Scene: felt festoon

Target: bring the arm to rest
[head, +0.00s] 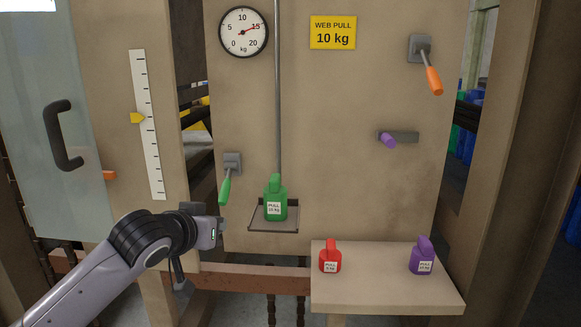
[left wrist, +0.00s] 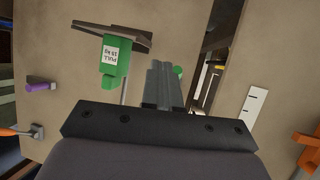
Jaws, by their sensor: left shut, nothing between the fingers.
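My left gripper (head: 216,218) is in front of the panel, just below the green-handled lever (head: 224,190) and left of the hanging tray (head: 290,230). In the left wrist view its fingers (left wrist: 166,85) are together with nothing between them. The green handle's end (left wrist: 179,71) shows beside the fingertips; I cannot tell whether they touch. A green weight (head: 276,204) labelled PULL 10 kg stands on the tray; it also shows in the left wrist view (left wrist: 114,60). My right gripper is not in view.
A shelf (head: 375,290) at lower right holds a red weight (head: 330,260) and a purple weight (head: 422,262). A dial (head: 243,32) points near 15. An orange lever (head: 432,80), a purple knob (head: 388,140) and a door handle (head: 60,135) stick out.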

